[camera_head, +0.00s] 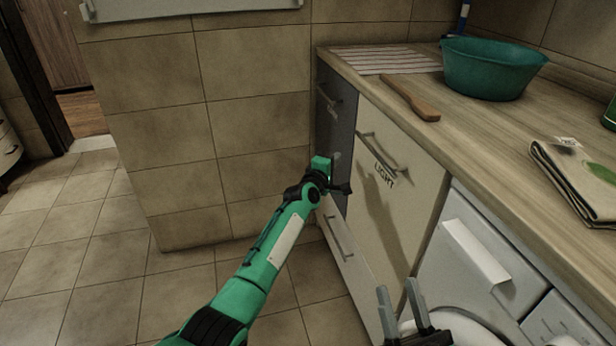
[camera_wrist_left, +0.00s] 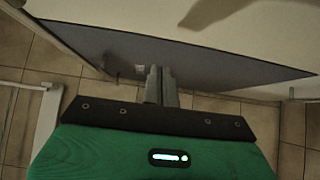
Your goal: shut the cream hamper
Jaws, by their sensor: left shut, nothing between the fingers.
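The cream hamper (camera_head: 408,215) is the cream front marked LIGHT, under the worktop, with a bar handle (camera_head: 377,150) near its top. It looks close to flush with the worktop edge; I cannot tell whether a small gap stays open. My left gripper (camera_head: 343,187) is shut and empty, just left of the hamper, before the grey front. In the left wrist view its fingertips (camera_wrist_left: 161,72) are together against the view of the grey front, with a cream surface above. Contact cannot be told. My right gripper (camera_head: 402,292) is open and empty at the bottom, below the hamper.
A grey front (camera_head: 335,120) stands left of the hamper, above a pale front with a handle (camera_head: 335,236). A white washing machine (camera_head: 470,255) is at right. The worktop holds a teal basin (camera_head: 492,70), wooden paddle (camera_head: 411,97) and folded cloth (camera_head: 580,185). The tiled floor is clear at left.

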